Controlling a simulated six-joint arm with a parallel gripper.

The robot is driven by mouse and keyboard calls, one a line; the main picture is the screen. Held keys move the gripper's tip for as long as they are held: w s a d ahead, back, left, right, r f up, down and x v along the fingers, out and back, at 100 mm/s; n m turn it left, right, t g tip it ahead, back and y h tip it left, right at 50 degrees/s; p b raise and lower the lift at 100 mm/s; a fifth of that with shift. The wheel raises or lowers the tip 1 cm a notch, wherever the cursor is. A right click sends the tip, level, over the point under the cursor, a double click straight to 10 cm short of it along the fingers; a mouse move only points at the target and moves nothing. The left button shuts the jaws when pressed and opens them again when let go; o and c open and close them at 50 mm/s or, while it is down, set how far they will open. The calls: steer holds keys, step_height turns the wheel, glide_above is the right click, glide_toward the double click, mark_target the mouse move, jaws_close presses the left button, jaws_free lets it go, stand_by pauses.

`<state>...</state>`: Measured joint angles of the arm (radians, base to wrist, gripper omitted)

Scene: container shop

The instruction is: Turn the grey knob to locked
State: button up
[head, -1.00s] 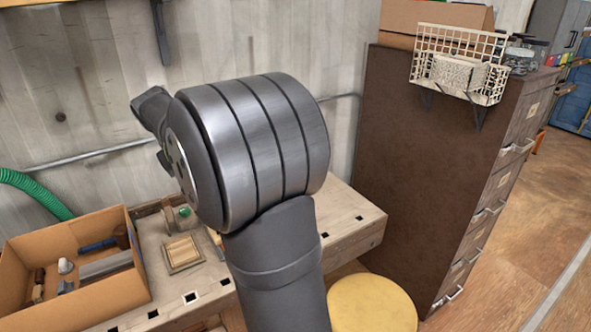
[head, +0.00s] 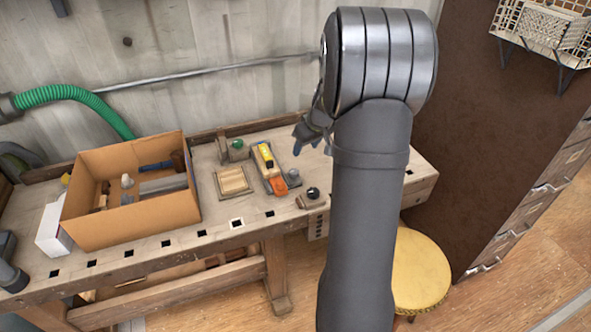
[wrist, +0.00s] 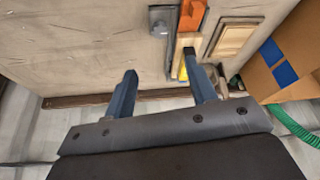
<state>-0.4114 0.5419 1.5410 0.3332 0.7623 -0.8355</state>
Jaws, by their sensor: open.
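In the head view a small grey rounded piece (head: 293,175), which looks like the grey knob, sits on the bench right of a yellow and orange item. In the wrist view a grey block with a rounded top (wrist: 162,20) shows near the top edge. I cannot read its setting. A darker knob (head: 313,193) sits on a block at the bench's front edge. My gripper (head: 312,148) is above the back of the bench, behind these parts. In the wrist view my gripper (wrist: 162,74) is open and empty, its fingers apart from the grey block.
The yellow piece (wrist: 184,62) and orange piece (head: 277,186) lie close by. A wooden tray (head: 233,180), a green knob (head: 237,144) and a cardboard box (head: 131,222) with tools stand to the left. A yellow stool (head: 419,270) and brown cabinet (head: 440,170) are right.

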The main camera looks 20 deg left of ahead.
mark_target(294, 171)
steer(key=x, duration=1.5)
steer(key=shift+s, duration=0.1)
steer(key=shift+c, duration=0.4)
steer(key=c, duration=0.9)
